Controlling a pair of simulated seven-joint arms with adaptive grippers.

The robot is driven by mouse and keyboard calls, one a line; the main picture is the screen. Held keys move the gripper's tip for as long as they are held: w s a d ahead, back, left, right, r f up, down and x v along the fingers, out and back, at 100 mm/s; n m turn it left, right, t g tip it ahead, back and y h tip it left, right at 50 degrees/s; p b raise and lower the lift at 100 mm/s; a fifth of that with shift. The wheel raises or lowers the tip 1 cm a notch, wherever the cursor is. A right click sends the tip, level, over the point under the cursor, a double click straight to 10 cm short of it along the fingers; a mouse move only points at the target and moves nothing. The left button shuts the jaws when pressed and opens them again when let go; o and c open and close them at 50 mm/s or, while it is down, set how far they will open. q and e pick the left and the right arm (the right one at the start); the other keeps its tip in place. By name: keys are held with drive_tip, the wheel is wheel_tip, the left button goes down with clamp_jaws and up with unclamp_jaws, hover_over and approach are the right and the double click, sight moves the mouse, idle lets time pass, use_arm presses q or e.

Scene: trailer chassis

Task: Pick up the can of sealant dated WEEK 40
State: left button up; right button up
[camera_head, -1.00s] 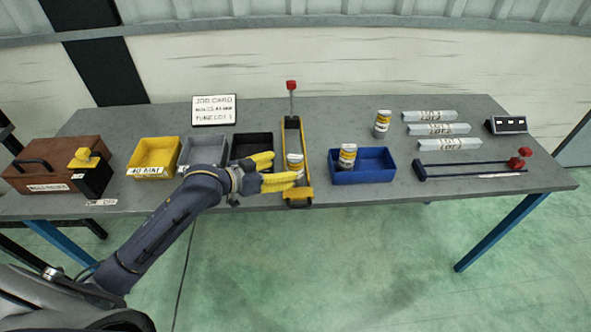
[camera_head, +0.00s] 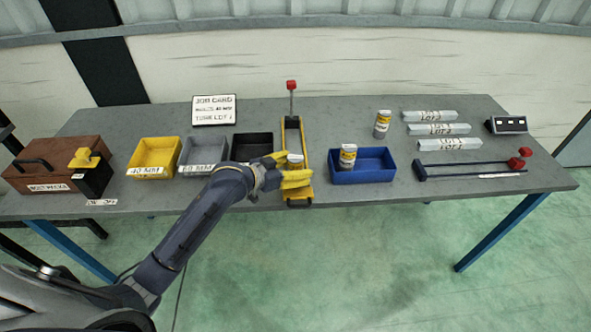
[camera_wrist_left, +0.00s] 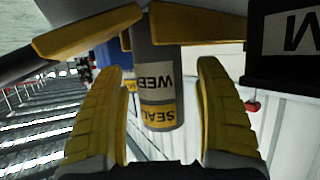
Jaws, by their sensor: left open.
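A grey-and-yellow sealant can (camera_head: 295,158) stands in the yellow-edged tray and is partly hidden by my left gripper (camera_head: 291,169). My left gripper is open, with one finger on each side of this can. In the left wrist view, the can (camera_wrist_left: 157,85) appears upside down between the yellow fingers, with gaps at both sides. Its label shows part of "SEAL" and "WEEK"; the number is not visible. A second similar can (camera_head: 348,157) stands in the blue bin. A third can (camera_head: 383,124) stands behind that bin. Their dates are too small to read.
The yellow-edged tray (camera_head: 306,152) has a red-topped post at its back. The blue bin (camera_head: 375,172) is right of it, and a black bin (camera_head: 262,144) is left. Grey and yellow bins, a brown box, labelled bars and a job card also occupy the table.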

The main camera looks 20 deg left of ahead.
use_arm(q)
drive_tip(key=c, duration=1.5)
drive_tip(key=shift+r, duration=0.1)
